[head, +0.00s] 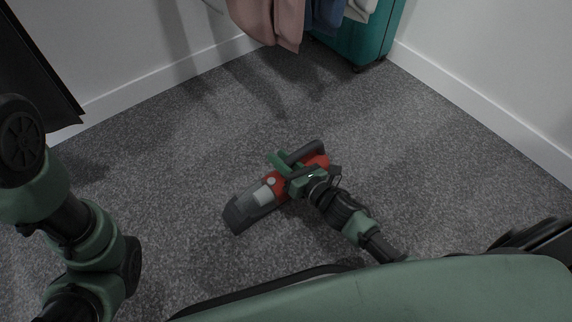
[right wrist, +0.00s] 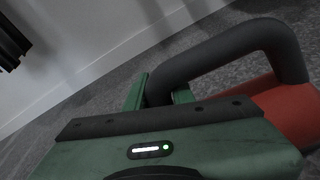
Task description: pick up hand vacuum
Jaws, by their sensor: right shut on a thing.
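The hand vacuum (head: 262,196) is red with a dark grey handle and a clear-grey nozzle that points to the lower left. It is in the middle of the head view, over the grey carpet. My right gripper (head: 281,161) is shut on its dark handle. In the right wrist view the green fingers of my right gripper (right wrist: 160,92) are on either side of the handle (right wrist: 235,48), with the red body at the right. I cannot tell whether the vacuum touches the floor. My left arm shows at the left of the head view, but its gripper is out of view.
A teal suitcase (head: 375,38) stands at the back against the wall. Pink and blue clothes (head: 268,18) hang beside it. A dark panel (head: 35,70) is at the upper left. White skirting (head: 160,82) edges the walls. The carpet (head: 190,140) around the vacuum is clear.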

